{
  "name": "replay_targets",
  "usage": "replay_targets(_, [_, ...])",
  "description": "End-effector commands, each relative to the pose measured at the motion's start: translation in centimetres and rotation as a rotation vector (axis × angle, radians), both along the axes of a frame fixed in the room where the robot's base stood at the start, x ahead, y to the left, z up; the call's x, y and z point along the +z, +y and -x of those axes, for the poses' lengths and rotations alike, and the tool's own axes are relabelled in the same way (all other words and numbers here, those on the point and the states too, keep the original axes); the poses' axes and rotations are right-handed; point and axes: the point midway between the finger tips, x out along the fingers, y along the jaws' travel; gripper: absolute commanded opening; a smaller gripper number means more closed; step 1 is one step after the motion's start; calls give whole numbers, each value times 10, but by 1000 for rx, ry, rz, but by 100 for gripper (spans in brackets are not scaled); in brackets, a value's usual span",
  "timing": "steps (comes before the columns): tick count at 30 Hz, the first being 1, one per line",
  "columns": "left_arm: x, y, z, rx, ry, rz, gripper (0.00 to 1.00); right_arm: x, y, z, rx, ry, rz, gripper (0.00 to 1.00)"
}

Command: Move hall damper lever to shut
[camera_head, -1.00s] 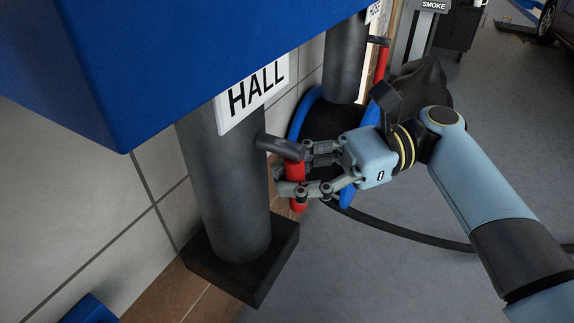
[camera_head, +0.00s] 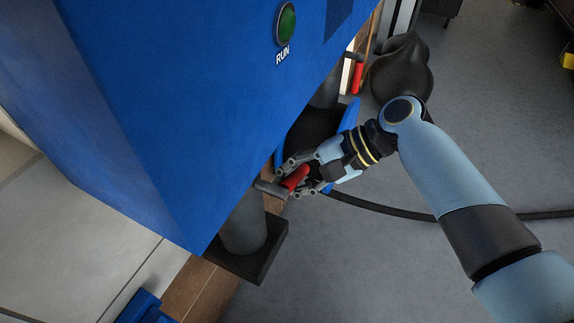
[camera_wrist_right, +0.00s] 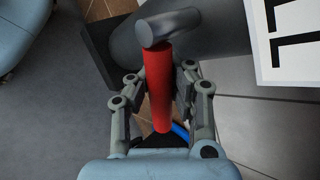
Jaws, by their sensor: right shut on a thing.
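The hall damper lever has a red handle (camera_head: 295,178) on a grey stub (camera_head: 270,189) that comes out of a dark grey vertical pipe (camera_head: 244,225). In the head view the handle is tilted, pointing up and right from the stub. My right gripper (camera_head: 297,178) is shut on the red handle. In the right wrist view the handle (camera_wrist_right: 158,85) lies between the two fingers, with the grey stub at its top end. Part of the HALL sign (camera_wrist_right: 288,45) shows at the right of that view. My left gripper is not in view.
A big blue cabinet (camera_head: 180,110) with a green RUN button (camera_head: 287,24) overhangs the pipe. Another red-handled lever (camera_head: 357,76) is farther back. A black hose (camera_head: 400,212) lies on the grey floor. A dark bulky object (camera_head: 402,68) stands behind my right arm.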

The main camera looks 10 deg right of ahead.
Motion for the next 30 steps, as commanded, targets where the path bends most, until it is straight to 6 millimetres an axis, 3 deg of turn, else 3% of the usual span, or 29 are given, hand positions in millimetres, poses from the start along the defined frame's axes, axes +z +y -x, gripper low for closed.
replay_targets(1, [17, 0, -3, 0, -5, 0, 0, 13, -3, -2, -2, -36, 29, 0])
replay_targets(3, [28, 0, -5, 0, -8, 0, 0, 15, -4, -3, -3, -88, 67, 0])
replay_targets(12, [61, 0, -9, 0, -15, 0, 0, 23, -6, -6, -1, -273, 201, 0])
replay_targets(21, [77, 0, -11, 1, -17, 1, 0, 26, -7, -7, -2, -376, 275, 0])
replay_targets(30, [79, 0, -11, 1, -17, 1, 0, 27, -7, -8, -2, -407, 294, 0])
